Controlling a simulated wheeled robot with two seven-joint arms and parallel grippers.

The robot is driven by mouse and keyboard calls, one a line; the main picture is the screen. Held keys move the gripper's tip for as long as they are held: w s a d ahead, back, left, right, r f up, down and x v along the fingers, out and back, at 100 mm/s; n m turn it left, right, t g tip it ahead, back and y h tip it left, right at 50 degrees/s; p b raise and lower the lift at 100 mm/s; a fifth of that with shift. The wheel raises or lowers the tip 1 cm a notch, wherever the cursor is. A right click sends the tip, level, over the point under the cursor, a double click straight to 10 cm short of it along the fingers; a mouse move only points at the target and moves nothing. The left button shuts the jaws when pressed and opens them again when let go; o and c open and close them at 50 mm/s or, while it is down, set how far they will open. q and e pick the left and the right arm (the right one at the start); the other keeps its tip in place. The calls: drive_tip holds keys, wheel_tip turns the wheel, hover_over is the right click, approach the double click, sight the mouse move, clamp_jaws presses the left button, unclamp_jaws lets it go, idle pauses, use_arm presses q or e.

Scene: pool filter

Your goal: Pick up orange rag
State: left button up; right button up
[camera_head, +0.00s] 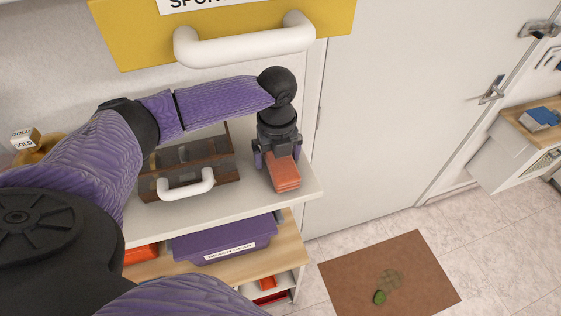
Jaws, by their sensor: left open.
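The orange rag (284,174) looks like a small folded stack. It lies on the right part of the white shelf (228,205), beside a dark wooden box. My left gripper (272,162) points down right over the rag, its fingers at the rag's sides and upper part. The fingers are open, and whether they touch the rag is hard to tell. The gripper hides the back of the rag. My right gripper is out of view.
The dark wooden toolbox (170,167) with a white handle stands left of the gripper. A yellow drawer front (120,35) with a white handle hangs above. A purple bin (222,241) sits on the lower shelf. A brown mat (345,280) lies on the floor.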

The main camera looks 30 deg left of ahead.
use_arm(q)
drive_tip(key=shift+w, duration=0.1)
drive_tip(key=c, duration=1.1)
drive_tip(key=shift+d+r, duration=0.15)
drive_tip(key=shift+r, duration=0.4)
wheel_tip(320, 180, up, 6)
drive_tip(key=shift+d+r, duration=0.1)
drive_tip(key=s+d, duration=0.4)
drive_tip(key=d, duration=0.1)
drive_tip(key=s+d+b, duration=0.1)
drive_tip(key=s+d, duration=0.8)
drive_tip(key=shift+d, duration=0.35)
